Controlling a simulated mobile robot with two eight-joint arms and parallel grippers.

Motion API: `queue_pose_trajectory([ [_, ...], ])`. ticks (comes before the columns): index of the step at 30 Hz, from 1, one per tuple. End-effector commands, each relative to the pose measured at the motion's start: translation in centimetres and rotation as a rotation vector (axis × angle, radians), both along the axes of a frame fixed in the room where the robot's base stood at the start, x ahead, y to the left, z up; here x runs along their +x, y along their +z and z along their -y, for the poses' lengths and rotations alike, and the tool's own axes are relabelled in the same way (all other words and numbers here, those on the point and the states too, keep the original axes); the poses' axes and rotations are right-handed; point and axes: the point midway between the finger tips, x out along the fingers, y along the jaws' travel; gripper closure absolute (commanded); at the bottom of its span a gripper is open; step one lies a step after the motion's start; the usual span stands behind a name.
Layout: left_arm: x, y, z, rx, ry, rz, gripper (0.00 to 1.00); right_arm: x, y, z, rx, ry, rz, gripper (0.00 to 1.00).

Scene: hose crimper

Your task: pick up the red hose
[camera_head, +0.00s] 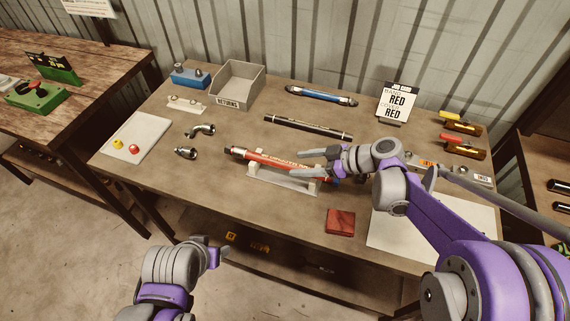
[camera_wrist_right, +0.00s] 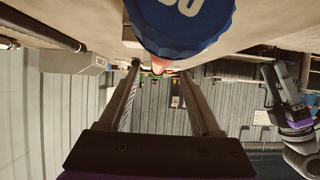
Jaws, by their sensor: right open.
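The red hose (camera_head: 258,156) lies across a light grey cradle (camera_head: 282,182) in the middle of the workbench, in the head view. It has dark and metal fittings at its left end. My right gripper (camera_head: 302,161) is open at the right part of the hose, and its hand and fingers partly hide that end. I cannot tell whether the fingers touch it. In the right wrist view the open fingers (camera_wrist_right: 160,72) show a small red shape between them in the distance. My left gripper (camera_head: 222,255) hangs in front of the bench, away from the hose.
A blue hose (camera_head: 321,95) and a black hose (camera_head: 307,129) lie behind. A sign (camera_head: 397,101) reads RED. A grey RETURNS bin (camera_head: 237,85) stands back left. A dark red block (camera_head: 340,221) lies near the front edge. A blue round face (camera_wrist_right: 180,22) fills the wrist view's top.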

Motion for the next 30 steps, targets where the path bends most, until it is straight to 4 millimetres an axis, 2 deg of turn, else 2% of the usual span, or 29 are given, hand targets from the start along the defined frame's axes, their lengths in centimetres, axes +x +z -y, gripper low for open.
queue_pose_trajectory([
  [6, 0.1, 0.2, 0.0, 0.0, 0.0, 0.001, 0.36, 0.8, -1.7, -2.7, 0.0, 0.004, 0.0, 0.35],
  [14, 0.1, 0.2, 0.0, 0.0, 0.0, 0.001, 0.36, 1.0, -1.9, -3.0, 0.0, 0.0, -0.001, 0.35],
  [24, 0.1, 0.2, 0.0, 0.0, 0.0, 0.001, 0.36, 1.0, -1.9, -3.0, 0.0, 0.0, -0.001, 0.96],
  [25, 0.1, 0.2, 0.0, 0.0, 0.0, 0.001, 0.36, 1.0, -1.9, -3.0, 0.0, 0.0, -0.001, 1.0],
  [30, 0.1, 0.2, 0.0, 0.0, 0.0, 0.001, 0.36, 1.0, -1.9, -3.0, 0.0, 0.0, -0.001, 1.0],
])
